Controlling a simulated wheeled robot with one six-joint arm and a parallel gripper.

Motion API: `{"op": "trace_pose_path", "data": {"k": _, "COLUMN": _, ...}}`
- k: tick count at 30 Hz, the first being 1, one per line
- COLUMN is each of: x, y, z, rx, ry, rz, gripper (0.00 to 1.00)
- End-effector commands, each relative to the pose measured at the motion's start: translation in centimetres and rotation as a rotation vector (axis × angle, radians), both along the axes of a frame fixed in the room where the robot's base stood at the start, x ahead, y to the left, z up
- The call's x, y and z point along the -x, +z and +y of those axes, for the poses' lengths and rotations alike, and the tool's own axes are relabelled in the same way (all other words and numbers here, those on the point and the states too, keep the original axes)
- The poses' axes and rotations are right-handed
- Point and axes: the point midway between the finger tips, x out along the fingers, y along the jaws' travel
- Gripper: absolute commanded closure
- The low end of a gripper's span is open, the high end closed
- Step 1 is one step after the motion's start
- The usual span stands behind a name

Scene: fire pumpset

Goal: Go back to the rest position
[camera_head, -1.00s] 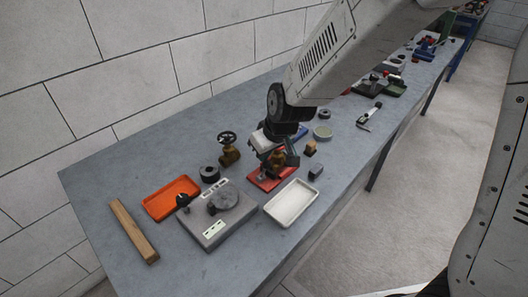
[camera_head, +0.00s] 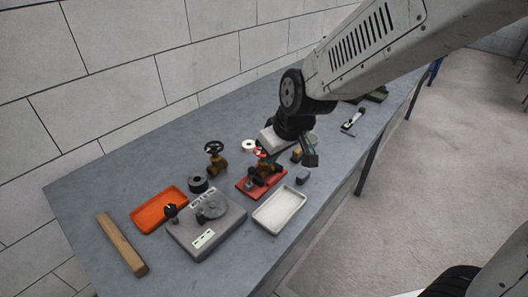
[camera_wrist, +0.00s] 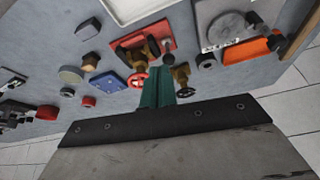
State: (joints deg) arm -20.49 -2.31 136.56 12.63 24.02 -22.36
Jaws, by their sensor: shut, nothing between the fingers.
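My gripper (camera_head: 309,158) hangs above the bench near its right edge. Its greenish fingers (camera_wrist: 158,88) are closed together, with nothing held. Below and left of it in the head view, a brass valve sits on a red base (camera_head: 250,189). The red base also shows in the wrist view (camera_wrist: 163,30), with a red handwheel (camera_wrist: 137,80) beside it. The gripper appears apart from these parts. My arm hides part of the bench behind it.
A white tray (camera_head: 280,209), grey fixture (camera_head: 190,236), orange tray (camera_head: 152,213), wooden bar (camera_head: 121,244) and handwheel valve (camera_head: 216,163) stand on the bench (camera_head: 90,190). A block wall runs behind. Floor to the right (camera_head: 420,180) is clear.

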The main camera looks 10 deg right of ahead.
Motion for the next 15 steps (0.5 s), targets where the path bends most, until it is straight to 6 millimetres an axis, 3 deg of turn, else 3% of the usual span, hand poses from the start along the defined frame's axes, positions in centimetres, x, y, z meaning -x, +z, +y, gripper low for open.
{"op": "trace_pose_path", "data": {"k": 5, "x": 0.4, "y": 0.2, "z": 0.0, "rx": -0.003, "ry": -0.007, "rz": 0.009, "gripper": 1.00}}
{"op": "trace_pose_path", "data": {"k": 8, "x": 1.6, "y": -0.3, "z": -0.2, "rx": 0.005, "ry": -0.026, "rz": 0.074, "gripper": 1.00}}
{"op": "trace_pose_path", "data": {"k": 11, "x": 4.3, "y": -0.6, "z": -1.3, "rx": 0.034, "ry": -0.053, "rz": 0.179, "gripper": 1.00}}
{"op": "trace_pose_path", "data": {"k": 15, "x": 8.6, "y": 1.5, "z": -4.8, "rx": 0.071, "ry": -0.141, "rz": 0.293, "gripper": 1.00}}
